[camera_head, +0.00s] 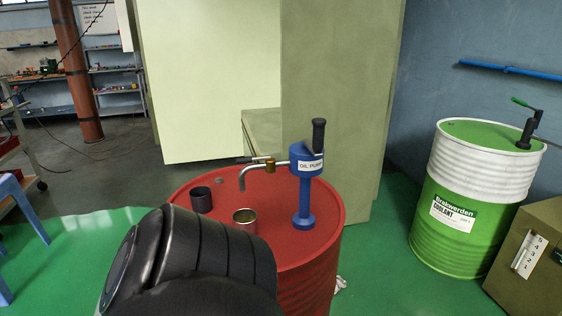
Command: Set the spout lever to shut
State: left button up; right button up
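The blue oil pump (306,165), labelled "OIL PUMP", stands upright on a red drum (318,240). Its silver spout (245,176) runs left from the pump head and bends down at its end. A brass valve (270,166) sits on the spout. The small spout lever (250,159) points left from the valve, roughly along the pipe; its exact setting is too small to tell. A black pump handle (319,135) stands upright on the head. A black link of my arm fills the lower left foreground. Neither gripper shows.
A metal cup (245,219) and a dark cup (201,199) stand on the drum top near the spout. My arm link hides the drum's front left. A green and white coolant drum (462,205) and a brown box (530,262) stand right. A pale panel stands behind.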

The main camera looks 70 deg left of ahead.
aim_at(245, 160)
jog(key=k, duration=0.65)
jog(key=u, duration=0.7)
